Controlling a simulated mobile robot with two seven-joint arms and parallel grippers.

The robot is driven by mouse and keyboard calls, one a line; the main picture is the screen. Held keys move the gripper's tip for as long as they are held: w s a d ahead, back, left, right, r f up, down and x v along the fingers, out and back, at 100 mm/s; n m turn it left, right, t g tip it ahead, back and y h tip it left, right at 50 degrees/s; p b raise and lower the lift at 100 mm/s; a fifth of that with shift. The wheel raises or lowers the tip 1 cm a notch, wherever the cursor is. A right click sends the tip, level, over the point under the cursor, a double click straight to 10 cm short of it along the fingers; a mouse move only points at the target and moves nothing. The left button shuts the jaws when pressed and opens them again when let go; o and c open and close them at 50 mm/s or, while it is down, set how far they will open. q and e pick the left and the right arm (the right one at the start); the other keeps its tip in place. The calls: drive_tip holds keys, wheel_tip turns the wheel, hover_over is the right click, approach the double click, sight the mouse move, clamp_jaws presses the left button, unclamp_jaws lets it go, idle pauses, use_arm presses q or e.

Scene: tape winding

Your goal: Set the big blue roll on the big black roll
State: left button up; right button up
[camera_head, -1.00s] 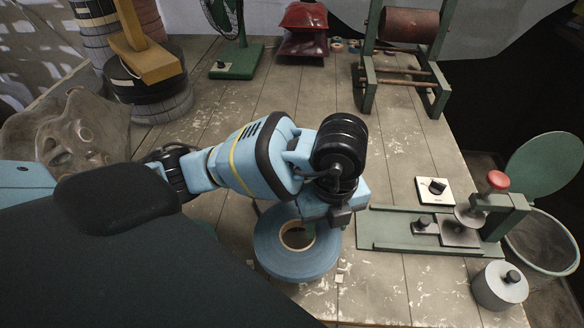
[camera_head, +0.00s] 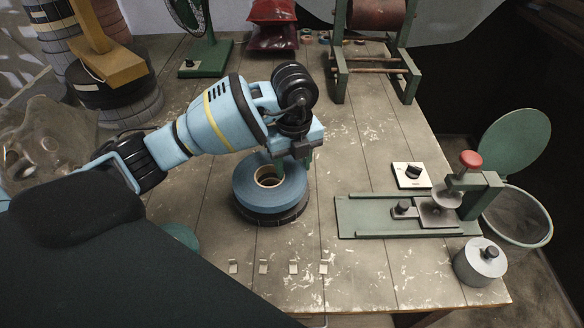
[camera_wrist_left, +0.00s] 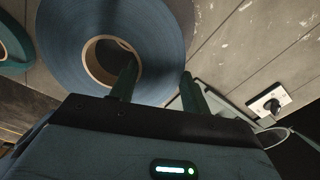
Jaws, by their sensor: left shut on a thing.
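The big blue roll (camera_head: 243,196) has a brown core and lies flat in the middle of the table. The big black roll (camera_head: 262,219) shows as a dark band just beneath it, roughly lined up. I cannot tell whether a thin gap is left between them. My left gripper (camera_head: 292,166) is shut on the blue roll's wall. In the left wrist view, one finger reaches into the core opening and the other is outside the rim of the blue roll (camera_wrist_left: 152,45). My right gripper is not in view.
Several small pale tabs (camera_head: 263,267) line the front edge. A green tape dispenser (camera_head: 370,218) and a grey cylinder (camera_head: 481,262) stand at the right. A teal roll (camera_wrist_left: 14,45) lies left of the blue one. Stacked rolls (camera_head: 125,108) stand at the back left.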

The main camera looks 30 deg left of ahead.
sight(292, 163)
use_arm(q)
drive_tip(key=shift+w+a, duration=0.3)
drive_tip(key=shift+w, duration=0.1)
drive_tip(key=shift+w+a, duration=0.1)
drive_tip(key=shift+w+a, duration=0.2)
drive_tip(key=shift+w, duration=0.05)
drive_tip(key=shift+f, duration=1.8)
drive_tip(key=shift+f, duration=0.6)
drive_tip(key=o, duration=1.2)
drive_tip(key=shift+s, duration=0.1)
drive_tip(key=shift+o, duration=0.2)
drive_tip(key=shift+r, duration=0.1)
